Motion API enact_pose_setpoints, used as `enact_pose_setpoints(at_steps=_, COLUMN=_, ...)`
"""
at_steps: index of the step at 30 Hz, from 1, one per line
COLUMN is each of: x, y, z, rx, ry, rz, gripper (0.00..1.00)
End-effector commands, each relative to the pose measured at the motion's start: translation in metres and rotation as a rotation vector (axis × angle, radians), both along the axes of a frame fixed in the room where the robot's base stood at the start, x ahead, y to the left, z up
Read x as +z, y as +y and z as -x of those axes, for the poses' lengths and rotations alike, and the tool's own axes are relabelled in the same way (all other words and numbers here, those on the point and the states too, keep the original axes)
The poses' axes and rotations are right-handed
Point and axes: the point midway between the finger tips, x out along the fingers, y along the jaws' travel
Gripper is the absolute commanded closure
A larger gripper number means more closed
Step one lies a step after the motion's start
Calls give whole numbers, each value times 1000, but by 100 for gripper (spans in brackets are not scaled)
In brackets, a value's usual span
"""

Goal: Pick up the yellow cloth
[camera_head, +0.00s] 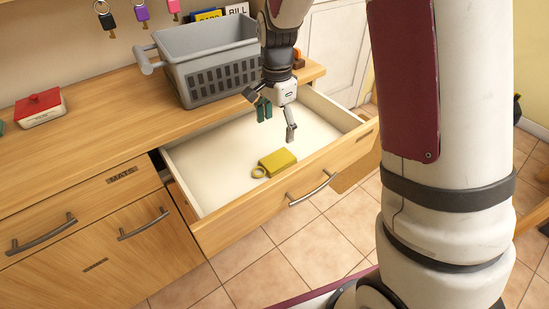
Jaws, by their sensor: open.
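A small yellow folded block-like thing (278,162), which I take for the yellow cloth, lies on the white floor of the open drawer (215,165). My gripper (278,122) is over the drawer, above and beyond the yellow thing in the picture. Its fingers are spread and point down, with dark green on the left finger. Nothing shows between them, and they look apart from the yellow thing.
A grey basket (208,80) stands on the wooden counter (95,125) behind the drawer. A red-lidded box (40,107) sits at the left. Key tags (141,12) hang on the wall. The drawer front (300,185) and side walls surround the yellow thing. My arm covers the right side.

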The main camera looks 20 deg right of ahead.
Motion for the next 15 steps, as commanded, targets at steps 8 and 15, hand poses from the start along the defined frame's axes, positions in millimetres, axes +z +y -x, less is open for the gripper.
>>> enact_pose_setpoints(at_steps=8, x=-53, y=0, z=1, rx=1, ry=4, rz=0, gripper=22)
enact_pose_setpoints(at_steps=15, x=-70, y=0, z=1, rx=2, ry=2, rz=0, gripper=22)
